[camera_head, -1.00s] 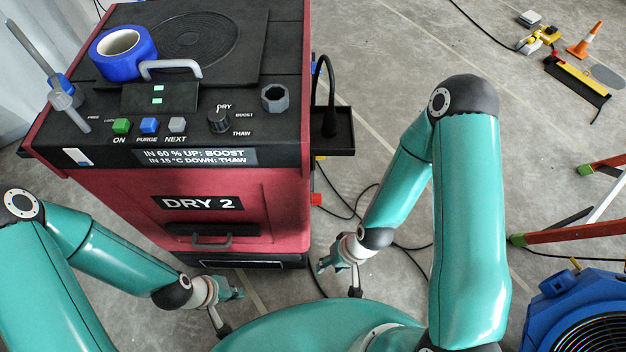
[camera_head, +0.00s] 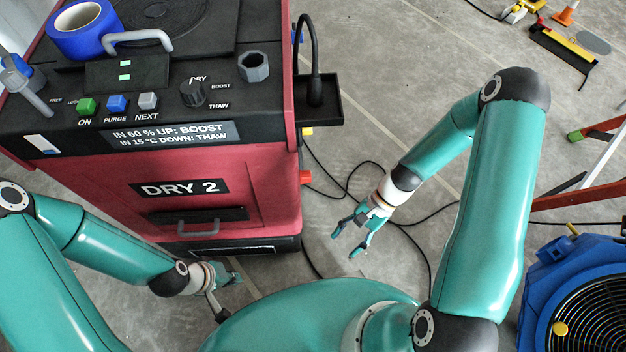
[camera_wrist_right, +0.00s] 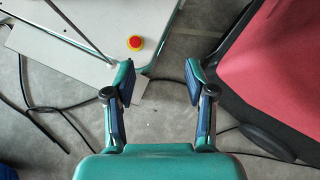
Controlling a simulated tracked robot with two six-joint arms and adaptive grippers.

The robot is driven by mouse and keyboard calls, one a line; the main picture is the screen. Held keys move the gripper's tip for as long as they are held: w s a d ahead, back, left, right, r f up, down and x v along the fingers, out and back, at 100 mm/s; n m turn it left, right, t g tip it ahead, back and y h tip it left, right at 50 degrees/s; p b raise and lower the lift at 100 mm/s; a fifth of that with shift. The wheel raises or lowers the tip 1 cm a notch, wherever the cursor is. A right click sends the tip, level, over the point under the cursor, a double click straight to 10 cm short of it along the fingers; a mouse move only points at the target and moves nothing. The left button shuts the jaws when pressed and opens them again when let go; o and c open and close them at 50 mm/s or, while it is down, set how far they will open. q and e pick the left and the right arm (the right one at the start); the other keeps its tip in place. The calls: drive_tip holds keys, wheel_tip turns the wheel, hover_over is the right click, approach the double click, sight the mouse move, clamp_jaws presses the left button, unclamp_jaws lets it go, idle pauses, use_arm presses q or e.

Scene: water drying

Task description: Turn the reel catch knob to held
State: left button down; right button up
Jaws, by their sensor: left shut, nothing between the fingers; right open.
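I cannot make out a knob marked as a reel catch in either view. The red DRY 2 machine (camera_head: 235,183) stands at left in the head view. Its black top carries a round dark knob (camera_head: 192,93) marked DRY, BOOST and THAW. A grey lever (camera_head: 30,92) stands at the top's left edge, near a small FREE label. My right gripper (camera_head: 348,241) is open and empty over the floor, right of the machine; it also shows in the right wrist view (camera_wrist_right: 158,75). My left gripper (camera_head: 232,275) is shut and empty, low in front of the machine.
A blue roll (camera_head: 75,41), a grey handle (camera_head: 138,38) and a hexagonal socket (camera_head: 253,66) are on the machine's top. A black side tray (camera_head: 325,114) juts out right. Black cables (camera_head: 345,182) lie on the floor. A blue fan (camera_head: 580,262) stands at lower right.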

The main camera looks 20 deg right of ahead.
drive_tip(key=w+d+r+m+t+y+b, duration=0.3)
drive_tip(key=w+d+r+m+t+y, duration=0.1)
drive_tip(key=w+d+r+m+y, duration=0.3)
drive_tip(key=m+t+y, duration=0.2)
drive_tip(key=m+t, duration=0.1)
drive_tip(key=t, duration=0.1)
approach(306, 177)
drive_tip(key=f+b+x, duration=0.1)
drive_tip(key=b+x, duration=0.1)
drive_tip(key=x, duration=0.6)
drive_tip(key=shift+w+f, duration=0.3)
drive_tip(key=shift+w, duration=0.1)
